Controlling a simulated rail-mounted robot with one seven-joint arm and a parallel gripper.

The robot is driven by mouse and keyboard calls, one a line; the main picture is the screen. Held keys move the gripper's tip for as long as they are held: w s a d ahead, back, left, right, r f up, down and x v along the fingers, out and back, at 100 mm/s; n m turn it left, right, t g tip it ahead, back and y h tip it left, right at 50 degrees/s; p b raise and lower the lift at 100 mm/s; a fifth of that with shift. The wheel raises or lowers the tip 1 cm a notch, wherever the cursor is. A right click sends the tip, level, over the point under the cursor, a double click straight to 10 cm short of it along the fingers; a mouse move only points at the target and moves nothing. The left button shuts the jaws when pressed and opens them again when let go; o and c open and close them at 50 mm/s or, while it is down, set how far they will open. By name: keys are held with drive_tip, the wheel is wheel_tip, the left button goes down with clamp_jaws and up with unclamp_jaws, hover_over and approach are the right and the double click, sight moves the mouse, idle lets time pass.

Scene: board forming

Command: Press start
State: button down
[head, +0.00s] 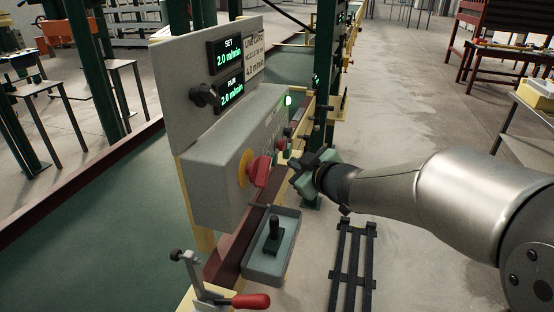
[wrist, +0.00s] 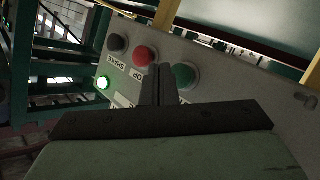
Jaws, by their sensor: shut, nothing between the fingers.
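The grey control box (head: 215,185) stands on the line frame in the head view. In the wrist view its face carries a green button (wrist: 186,75), a red button (wrist: 145,56) marked as stop, and a black button (wrist: 117,43) marked "SHAKE". The green button's label is hidden behind my fingers; no start label is readable. My gripper (head: 294,164) is shut and empty, in front of the button face. In the wrist view the fingertips (wrist: 159,70) overlap the green button's left edge. I cannot tell whether they touch it.
A lit green lamp (head: 289,100) is on the box. A large red knob (head: 258,172) on a yellow disc faces the near side. The SET display (head: 229,56) and RUN display (head: 232,94) both read 2.0 m/min. A grey tray (head: 281,262) with a black-handled item sits below.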

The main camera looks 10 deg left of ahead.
drive_tip(key=shift+s+d+p, duration=0.25)
drive_tip(key=shift+d+p, duration=0.3)
drive_tip(key=shift+d, duration=0.75)
drive_tip(key=shift+s+d+p, duration=0.2)
drive_tip(key=shift+d+p, duration=0.3)
drive_tip(key=shift+d, duration=0.75)
drive_tip(key=s+d+f+m+g+h, duration=0.1)
drive_tip(key=s+d+f+m+h, duration=0.3)
drive_tip(key=d, duration=0.3)
drive_tip(key=s+d+f+m+g+h, duration=0.1)
drive_tip(key=s+d+m+g+h, duration=0.1)
drive_tip(key=s+d+m+h, duration=0.4)
drive_tip(key=s+f+m+g, duration=0.1)
drive_tip(key=s+g, duration=0.3)
drive_tip(key=s, duration=0.5)
drive_tip(key=s+f+m+g+y, duration=0.1)
drive_tip(key=s+f+g, duration=0.3)
drive_tip(key=s, duration=0.5)
drive_tip(key=shift+s+m, duration=0.3)
drive_tip(key=shift+m, duration=0.2)
